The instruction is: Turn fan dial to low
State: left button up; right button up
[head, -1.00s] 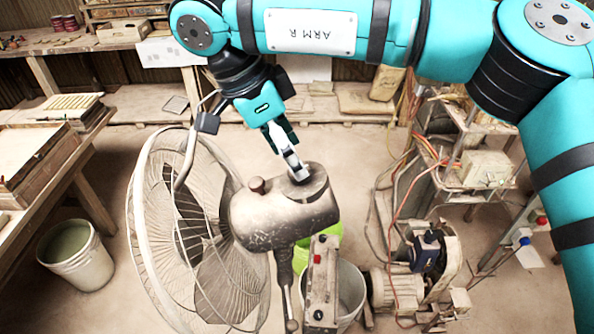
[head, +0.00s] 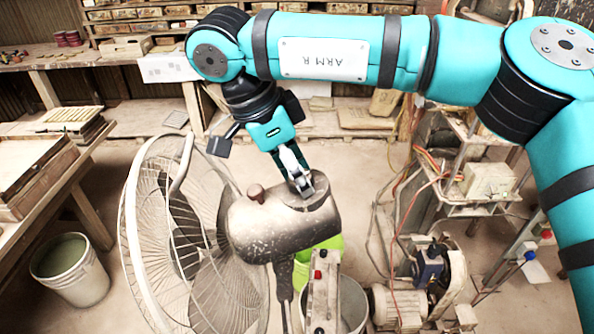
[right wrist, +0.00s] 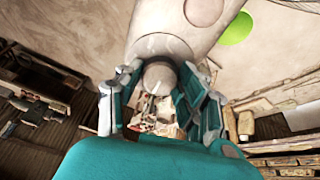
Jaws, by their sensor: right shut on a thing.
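The grey, worn fan (head: 190,235) stands in the middle of the head view, its wire cage on the left and its motor housing (head: 275,228) on the right. A small brown knob (head: 256,193) sticks up from the housing. My right gripper (head: 303,185) reaches down to the housing's rear top. In the right wrist view, its fingers (right wrist: 160,98) are on both sides of a round grey dial (right wrist: 158,76) and shut on it. The fingers partly hide the dial, and I cannot read any setting marks. My left gripper is not in view.
A control box with a red button (head: 318,275) stands in front of a bucket beside the fan. A motor machine (head: 425,285) and a cart with cables are to the right. Another bucket (head: 70,270) and a wooden bench are on the left. Shelves line the back.

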jog(key=shift+c, duration=0.2)
jog(key=shift+f+m+b, duration=0.15)
jog(key=shift+m+b, duration=1.5)
jog(key=shift+m, duration=0.35)
jog(key=shift+m+b, duration=0.4)
jog(key=shift+m, duration=0.8)
jog(key=shift+m+g, duration=0.3)
jog(key=shift+m, duration=0.9)
jog(key=o, duration=1.1)
jog(key=shift+o, duration=0.2)
